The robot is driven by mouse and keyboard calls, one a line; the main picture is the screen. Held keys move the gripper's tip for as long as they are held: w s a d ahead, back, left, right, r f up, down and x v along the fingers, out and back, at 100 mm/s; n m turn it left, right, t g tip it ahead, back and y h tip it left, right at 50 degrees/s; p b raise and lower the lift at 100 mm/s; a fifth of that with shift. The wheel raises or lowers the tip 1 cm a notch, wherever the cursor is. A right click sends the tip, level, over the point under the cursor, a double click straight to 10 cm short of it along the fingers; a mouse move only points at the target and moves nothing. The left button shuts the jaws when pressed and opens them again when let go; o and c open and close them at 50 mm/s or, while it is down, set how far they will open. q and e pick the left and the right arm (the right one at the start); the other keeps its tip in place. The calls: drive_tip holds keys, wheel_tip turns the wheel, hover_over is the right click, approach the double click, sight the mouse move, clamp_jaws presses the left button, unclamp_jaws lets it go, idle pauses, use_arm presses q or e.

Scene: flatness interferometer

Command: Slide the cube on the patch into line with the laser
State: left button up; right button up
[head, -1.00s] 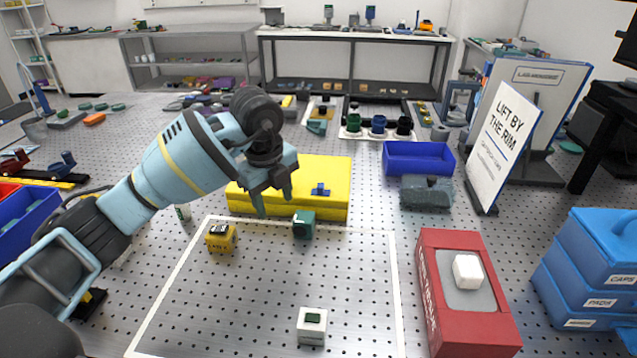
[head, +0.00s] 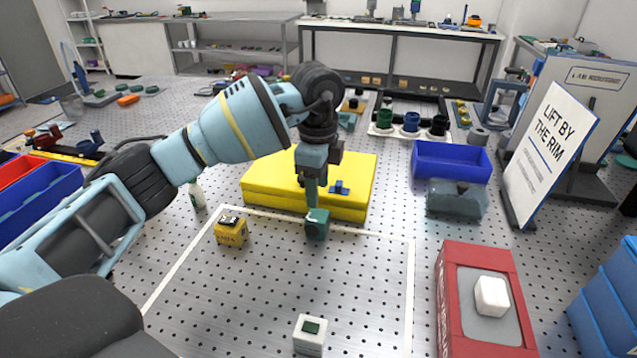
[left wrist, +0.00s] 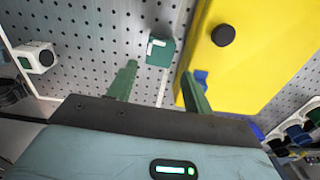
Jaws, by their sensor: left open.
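A dark green cube (head: 316,226) with a pale mark on top stands at the far edge of the white-outlined patch (head: 410,290). My left gripper (head: 312,204) points down right over this cube, open. In the left wrist view the green cube (left wrist: 160,51) lies just beyond and between the fingertips (left wrist: 159,70); I cannot tell whether they touch it. A small yellow block (head: 231,232) with a dark top, perhaps the laser, stands left of it inside the outline. A white cube with a green top (head: 309,334) stands near the front. My right gripper is not in view.
A yellow case (head: 265,180) with a blue knob lies close behind the green cube. A red-framed grey pad (head: 450,300) bearing a white block (head: 491,296) is at the right. A blue bin (head: 451,163) stands behind. The patch's middle is clear.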

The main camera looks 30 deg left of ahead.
sight(318, 215)
use_arm(q)
drive_tip(key=shift+f, duration=0.35)
wheel_tip(318, 215, down, 6)
drive_tip(key=shift+r, duration=0.25)
drive_tip(key=shift+f, duration=0.8)
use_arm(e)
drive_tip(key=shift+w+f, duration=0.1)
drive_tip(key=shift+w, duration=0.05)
